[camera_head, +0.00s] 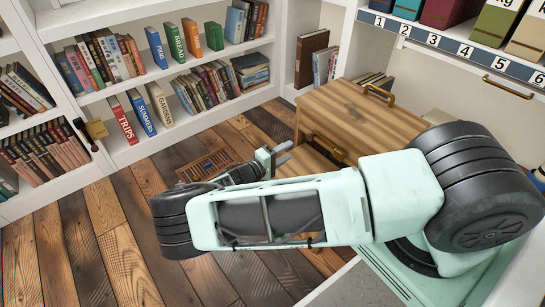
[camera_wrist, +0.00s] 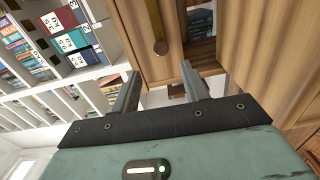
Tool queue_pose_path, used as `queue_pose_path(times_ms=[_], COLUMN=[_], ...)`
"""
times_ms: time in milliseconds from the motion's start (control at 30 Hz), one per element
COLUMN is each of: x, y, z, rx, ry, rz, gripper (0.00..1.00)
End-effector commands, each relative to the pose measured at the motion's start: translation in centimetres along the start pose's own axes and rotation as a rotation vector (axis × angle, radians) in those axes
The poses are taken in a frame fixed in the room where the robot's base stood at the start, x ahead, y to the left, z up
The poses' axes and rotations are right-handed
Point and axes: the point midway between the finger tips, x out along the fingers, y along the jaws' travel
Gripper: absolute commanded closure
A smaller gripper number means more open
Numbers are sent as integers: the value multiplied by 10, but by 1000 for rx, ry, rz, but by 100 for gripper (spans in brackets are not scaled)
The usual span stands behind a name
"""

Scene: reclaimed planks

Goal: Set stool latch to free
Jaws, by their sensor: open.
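In the wrist view my gripper (camera_wrist: 160,92) is open and empty. Beyond its fingers is the stool's wood (camera_wrist: 168,68), with a brass bar (camera_wrist: 156,25) ending in a round knob. My arm hides the stool's lower part.
White bookshelves (camera_head: 125,90) fill the left and back. A numbered shelf with boxes (camera_head: 495,30) is at upper right. Planks at left are clear.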

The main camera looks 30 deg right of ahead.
Motion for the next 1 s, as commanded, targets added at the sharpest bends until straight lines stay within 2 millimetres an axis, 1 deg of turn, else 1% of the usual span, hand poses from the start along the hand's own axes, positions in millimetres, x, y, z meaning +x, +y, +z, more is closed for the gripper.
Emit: queue_pose_path(times_ms=[33,100,200,333,500,1000], x=[-12,-24,-39,-50,-54,-54], y=[2,1,1,0,0,0], z=[-1,-1,-1,0,0,1], rx=[1,1,1,0,0,-1], ry=[4,2,2,0,-1,-5], rz=[-2,-2,-2,0,0,-5], gripper=[55,55,55,55,55,55])
